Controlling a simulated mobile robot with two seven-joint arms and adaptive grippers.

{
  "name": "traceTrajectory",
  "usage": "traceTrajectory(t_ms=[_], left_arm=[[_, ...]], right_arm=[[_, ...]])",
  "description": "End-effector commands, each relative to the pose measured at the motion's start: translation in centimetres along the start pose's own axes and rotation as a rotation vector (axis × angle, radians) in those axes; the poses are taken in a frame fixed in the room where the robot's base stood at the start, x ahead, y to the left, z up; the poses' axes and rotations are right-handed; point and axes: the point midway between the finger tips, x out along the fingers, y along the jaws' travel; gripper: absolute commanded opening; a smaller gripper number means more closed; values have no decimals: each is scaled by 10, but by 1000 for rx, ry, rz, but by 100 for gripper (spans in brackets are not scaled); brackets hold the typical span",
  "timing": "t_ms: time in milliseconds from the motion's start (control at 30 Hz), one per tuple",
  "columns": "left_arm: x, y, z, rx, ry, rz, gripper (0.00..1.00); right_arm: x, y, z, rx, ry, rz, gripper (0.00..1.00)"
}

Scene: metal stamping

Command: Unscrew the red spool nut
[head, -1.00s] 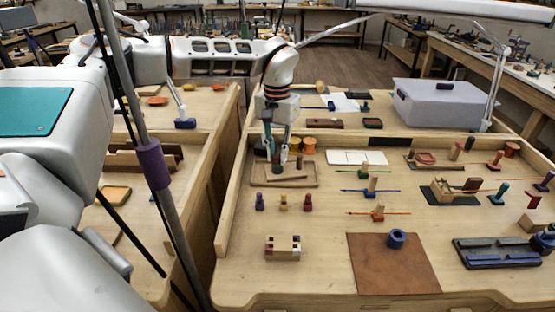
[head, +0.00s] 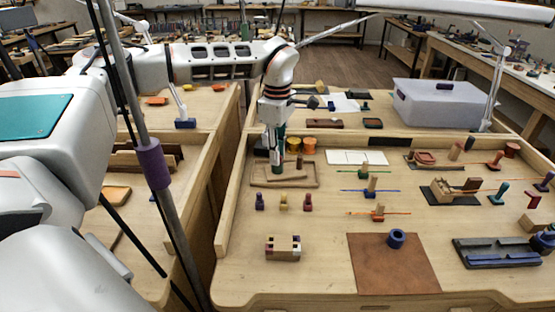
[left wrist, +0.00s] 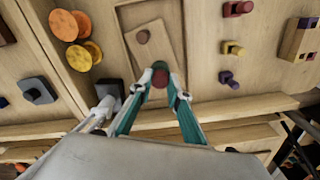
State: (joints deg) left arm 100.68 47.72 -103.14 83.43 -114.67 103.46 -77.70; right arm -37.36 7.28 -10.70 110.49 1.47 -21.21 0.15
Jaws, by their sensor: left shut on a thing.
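My left gripper (head: 278,168) points straight down at the back left of the right-hand bench. In the left wrist view its teal fingers (left wrist: 161,88) are shut on a dark red round piece, which I take for the red spool nut (left wrist: 160,79). A green part (left wrist: 160,65) shows just beyond the red piece; how the two join is hidden. In the head view the fingers cover the red piece. The held piece is over the front edge area of a shallow wooden tray (head: 313,184). My right gripper is not in view.
A brown peg (head: 299,161) stands at the tray's back, with orange and yellow discs (head: 309,144) behind it. Purple, yellow and maroon pieces (head: 284,202) stand in front. A wooden wall (head: 232,190) runs along the left.

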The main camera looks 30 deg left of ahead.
Motion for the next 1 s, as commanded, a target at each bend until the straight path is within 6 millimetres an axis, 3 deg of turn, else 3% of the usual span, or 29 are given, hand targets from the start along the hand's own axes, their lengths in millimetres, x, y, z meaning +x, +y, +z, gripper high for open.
traceTrajectory(t_ms=[333, 1000], left_arm=[[1, 0, 0, -656, 0, -1, 0], [-17, 0, 0, -634, 0, 0, 0]], right_arm=[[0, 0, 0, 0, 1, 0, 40], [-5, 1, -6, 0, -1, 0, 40]])
